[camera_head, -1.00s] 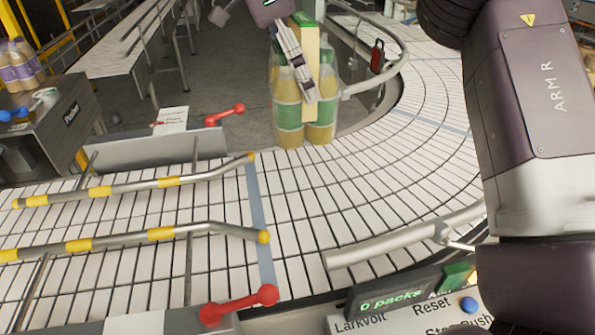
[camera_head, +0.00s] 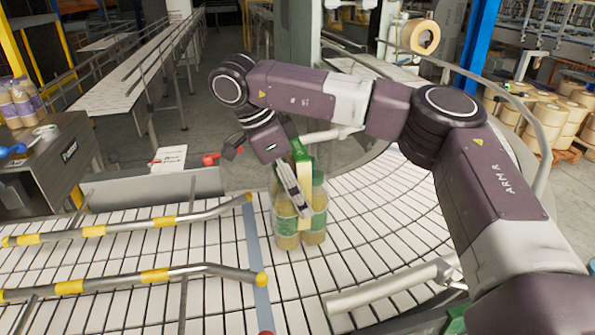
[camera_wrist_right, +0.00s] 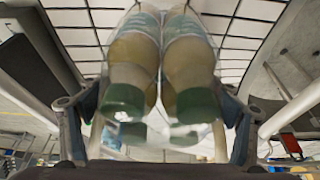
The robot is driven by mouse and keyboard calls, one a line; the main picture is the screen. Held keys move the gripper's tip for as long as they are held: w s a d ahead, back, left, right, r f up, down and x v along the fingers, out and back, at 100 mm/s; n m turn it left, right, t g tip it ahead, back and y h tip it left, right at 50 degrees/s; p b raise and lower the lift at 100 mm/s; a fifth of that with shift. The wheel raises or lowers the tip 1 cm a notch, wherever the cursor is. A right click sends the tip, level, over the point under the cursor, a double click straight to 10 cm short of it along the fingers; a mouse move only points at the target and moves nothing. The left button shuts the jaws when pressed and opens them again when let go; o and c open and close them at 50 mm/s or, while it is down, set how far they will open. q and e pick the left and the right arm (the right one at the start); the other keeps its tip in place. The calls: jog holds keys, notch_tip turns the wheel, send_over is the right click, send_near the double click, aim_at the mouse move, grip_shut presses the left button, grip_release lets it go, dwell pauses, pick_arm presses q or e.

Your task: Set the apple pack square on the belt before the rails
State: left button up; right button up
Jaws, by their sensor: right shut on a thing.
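The apple pack (camera_head: 314,212) is a cluster of clear bottles with yellowish juice, green labels and green caps. It stands nearly upright over the white belt (camera_head: 385,215), just right of the blue-grey strip (camera_head: 256,245) by the rail ends. I cannot tell whether its base touches the belt. My right gripper (camera_head: 293,188) is shut on the pack from above. In the right wrist view the bottles (camera_wrist_right: 155,60) sit between the fingers, caps towards the camera. Two rails with yellow bands, the far rail (camera_head: 125,227) and near rail (camera_head: 125,283), lie left. My left gripper is out of view.
A curved metal guide (camera_head: 385,290) borders the belt at the near right. Purple-labelled bottles (camera_head: 22,103) stand at far left. The belt right of the pack is clear.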

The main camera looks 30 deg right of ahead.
jog(key=shift+f+p, duration=0.3)
jog(key=shift+f, duration=0.6)
notch_tip(320, 180, down, 2)
jog(key=shift+p, duration=0.3)
jog(key=shift+f, duration=0.15)
jog(key=shift+f, duration=0.1)
jog(key=o, duration=2.1)
jog(key=shift+s, duration=0.1)
